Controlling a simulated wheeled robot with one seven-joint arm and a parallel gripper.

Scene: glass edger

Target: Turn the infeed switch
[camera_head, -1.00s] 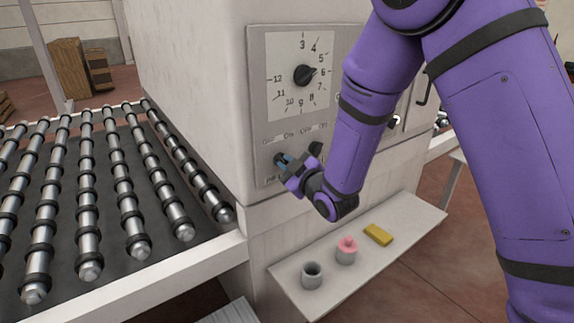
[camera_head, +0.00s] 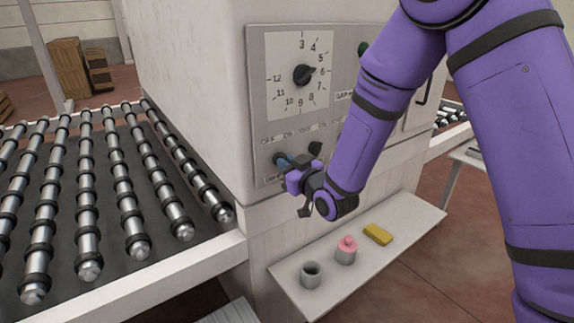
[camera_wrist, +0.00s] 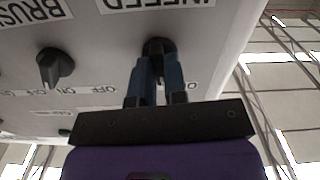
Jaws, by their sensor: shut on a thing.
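The infeed switch is a black knob (camera_wrist: 155,46) under the INFEED label (camera_wrist: 165,4) in the wrist view, where the picture is upside down. My gripper (camera_wrist: 156,70) has its two blue fingers closed on this knob from either side. In the head view my gripper (camera_head: 284,161) is at the lower left of the control panel (camera_head: 258,110), and the fingers mostly hide the switch. The OFF and ON marks by the knob are partly covered by the fingers, so I cannot tell which mark it points to.
The brush switch (camera_wrist: 55,68) is close beside the infeed switch. A large numbered dial (camera_head: 303,75) is above. A shelf (camera_head: 400,237) below carries a grey cup (camera_head: 311,275), a pink-topped pot (camera_head: 346,251) and a yellow block (camera_head: 378,234). The roller conveyor (camera_head: 120,190) is at left.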

